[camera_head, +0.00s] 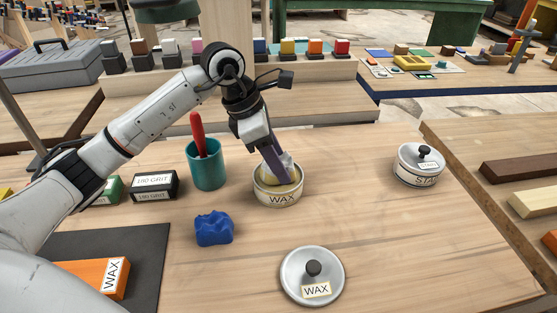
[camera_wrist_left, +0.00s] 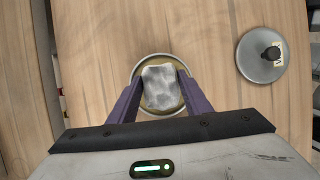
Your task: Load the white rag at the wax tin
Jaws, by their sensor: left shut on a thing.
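The wax tin (camera_head: 279,198) stands open on the wooden bench in the head view, with yellowish wax inside. My left gripper (camera_head: 282,170) reaches down into its mouth, shut on the white rag (camera_head: 291,169). In the left wrist view the rag (camera_wrist_left: 161,87) sits between the two purple fingers, over the tin (camera_wrist_left: 146,65), and looks white with grey patches. Whether the rag touches the wax is hard to tell. The wax lid (camera_head: 312,275) with a black knob lies flat on the bench, apart from the tin. My right gripper does not show.
A teal cup (camera_head: 207,165) with a red-handled tool stands left of the tin. A blue lump (camera_head: 214,229) lies in front of the cup. Grit blocks (camera_head: 154,186) sit further left, and a lidded stain tin (camera_head: 419,166) stands right. Bench between the tins is clear.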

